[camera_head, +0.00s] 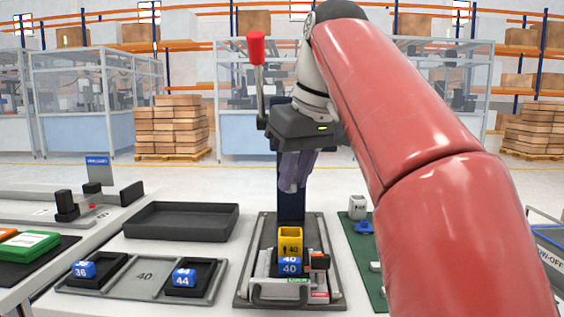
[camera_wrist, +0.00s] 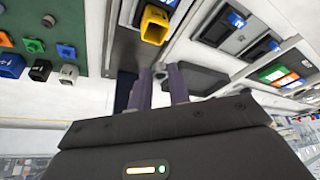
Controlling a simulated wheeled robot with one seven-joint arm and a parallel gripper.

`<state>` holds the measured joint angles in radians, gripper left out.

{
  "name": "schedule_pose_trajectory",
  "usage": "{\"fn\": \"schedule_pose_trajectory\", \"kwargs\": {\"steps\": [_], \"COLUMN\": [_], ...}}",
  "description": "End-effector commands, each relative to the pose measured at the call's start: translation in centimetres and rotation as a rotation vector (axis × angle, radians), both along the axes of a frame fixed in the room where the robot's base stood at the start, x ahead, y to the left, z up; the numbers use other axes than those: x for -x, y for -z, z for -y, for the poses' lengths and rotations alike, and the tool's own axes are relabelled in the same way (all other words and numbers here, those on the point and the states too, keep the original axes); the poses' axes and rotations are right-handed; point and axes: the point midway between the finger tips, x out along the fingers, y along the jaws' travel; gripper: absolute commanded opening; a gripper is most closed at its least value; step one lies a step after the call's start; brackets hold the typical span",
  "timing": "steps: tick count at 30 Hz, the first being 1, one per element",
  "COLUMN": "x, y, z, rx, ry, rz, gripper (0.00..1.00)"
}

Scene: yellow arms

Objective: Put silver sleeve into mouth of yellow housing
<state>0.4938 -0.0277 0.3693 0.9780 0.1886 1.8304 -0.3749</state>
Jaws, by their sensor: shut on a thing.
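The yellow housing (camera_head: 291,238) stands above a blue block (camera_head: 289,267) marked 40, in the fixture at the centre. In the wrist view the yellow housing (camera_wrist: 154,27) shows a dark open mouth. My gripper (camera_head: 291,186) hangs above the housing with its purple fingers pointing down, apart from it. In the wrist view my gripper (camera_wrist: 161,78) is shut on a small silver piece, seemingly the silver sleeve (camera_wrist: 159,71), at the fingertips.
A red-knobbed lever (camera_head: 257,50) stands upright left of my gripper. An empty black tray (camera_head: 181,235) lies left of the fixture. A grey tray (camera_head: 146,277) holds blue-topped blocks 36 and 44. A green mat (camera_wrist: 36,63) carries several small parts.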

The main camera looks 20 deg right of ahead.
Motion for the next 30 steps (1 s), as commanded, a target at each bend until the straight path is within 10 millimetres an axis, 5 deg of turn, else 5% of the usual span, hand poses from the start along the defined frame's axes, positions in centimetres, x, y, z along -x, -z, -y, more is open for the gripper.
{"fn": "schedule_pose_trajectory", "kwargs": {"steps": [30], "x": [0.1], "y": [6.1], "z": [0.0], "rx": [0.0], "ry": [0.0], "rz": [0.001], "gripper": [0.0]}}
